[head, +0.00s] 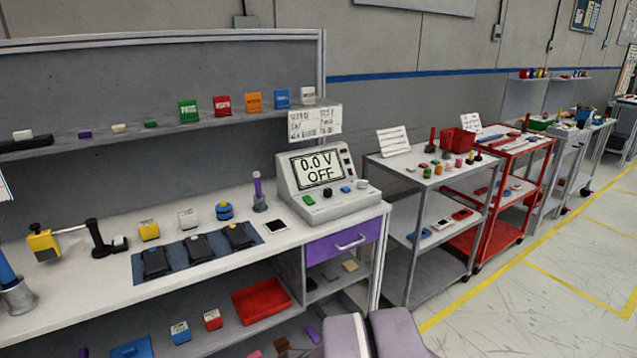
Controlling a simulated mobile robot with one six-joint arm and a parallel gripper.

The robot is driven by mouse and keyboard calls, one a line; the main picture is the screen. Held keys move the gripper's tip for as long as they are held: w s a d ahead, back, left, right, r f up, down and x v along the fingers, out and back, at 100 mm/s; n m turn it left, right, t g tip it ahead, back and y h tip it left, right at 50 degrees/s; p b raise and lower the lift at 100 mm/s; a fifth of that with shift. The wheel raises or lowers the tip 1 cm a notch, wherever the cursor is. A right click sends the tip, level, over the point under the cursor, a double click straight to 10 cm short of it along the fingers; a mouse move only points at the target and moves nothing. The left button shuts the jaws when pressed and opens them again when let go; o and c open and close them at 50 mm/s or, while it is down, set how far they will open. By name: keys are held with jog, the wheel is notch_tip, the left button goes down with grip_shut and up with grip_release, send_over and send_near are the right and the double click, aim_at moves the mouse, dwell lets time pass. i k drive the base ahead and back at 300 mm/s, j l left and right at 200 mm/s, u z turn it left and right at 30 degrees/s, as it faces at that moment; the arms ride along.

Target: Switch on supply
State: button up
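The supply (333,205) is a light grey bench unit with a sloped front at the right end of the workbench. Its screen (318,169) reads "0.0 V" and "OFF". Below the screen are a green button (309,200), a small dark control (328,193) and a blue button (345,189). A pale round knob (361,184) sits at the right of this row. A narrow dark panel (346,159) with small controls too small to read is right of the screen. My gripper cannot be made out in the head view.
A purple drawer (343,243) is under the supply. A grey cart (426,200) and red cart (508,205) stand right. Floor at lower right is clear.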

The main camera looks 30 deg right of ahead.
aim_at(308, 200)
jog(key=i+l, duration=0.9)
jog(key=i, duration=0.15)
jog(key=z, duration=0.05)
